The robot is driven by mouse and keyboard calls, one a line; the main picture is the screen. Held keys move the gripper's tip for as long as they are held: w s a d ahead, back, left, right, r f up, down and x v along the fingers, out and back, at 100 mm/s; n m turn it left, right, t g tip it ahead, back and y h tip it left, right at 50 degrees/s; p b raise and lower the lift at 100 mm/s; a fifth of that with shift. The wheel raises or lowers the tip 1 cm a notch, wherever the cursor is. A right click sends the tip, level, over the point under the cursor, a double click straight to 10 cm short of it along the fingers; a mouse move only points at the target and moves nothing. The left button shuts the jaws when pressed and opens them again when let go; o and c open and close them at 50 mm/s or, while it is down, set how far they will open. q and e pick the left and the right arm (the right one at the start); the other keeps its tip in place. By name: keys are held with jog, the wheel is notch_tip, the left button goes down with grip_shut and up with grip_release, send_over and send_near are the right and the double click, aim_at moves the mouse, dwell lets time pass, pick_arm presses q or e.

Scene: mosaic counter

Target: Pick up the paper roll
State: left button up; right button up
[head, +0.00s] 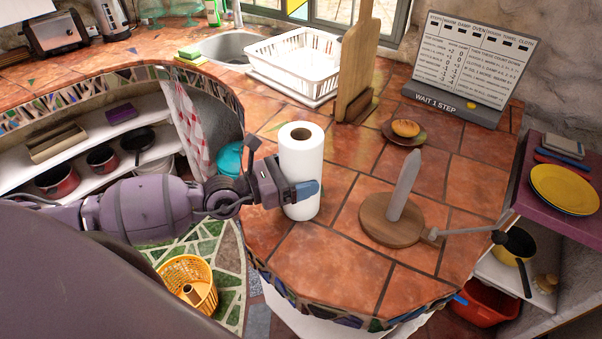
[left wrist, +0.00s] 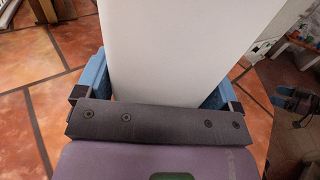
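The paper roll (head: 301,155) is a tall white cylinder with a brown core hole in its top. It stands upright at the left side of the tiled counter; I cannot tell whether its base is lifted at all. My left gripper (head: 300,190) comes in from the left, low on the roll, with a blue finger against it. In the left wrist view the roll (left wrist: 185,45) fills the space between both blue fingers, with no clear gap, so the gripper looks shut on it. The far finger is partly hidden by the roll.
Behind are a white dish rack (head: 268,72), a cutting board (head: 353,75), a bun (head: 405,128) on a plate and a sign (head: 462,62). The counter's curved edge is close in front.

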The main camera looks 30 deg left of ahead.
pick_arm(q)
jog(key=shift+c, duration=1.1)
jog(key=shift+r, duration=0.35)
notch_tip(320, 180, up, 12)
jog(key=p, duration=0.5)
jog(key=shift+f, duration=0.25)
notch_tip(320, 180, up, 16)
jog(key=p, duration=0.2)
send_over(298, 125)
jog(key=s+d, duration=0.2)
jog(key=s, duration=0.1)
jog(key=shift+w+a, duration=0.25)
pick_arm(e)
jog(key=shift+s+r, duration=0.15)
jog(key=shift+r, duration=1.3)
jog(key=shift+s+r, duration=0.15)
jog(key=shift+r, duration=1.25)
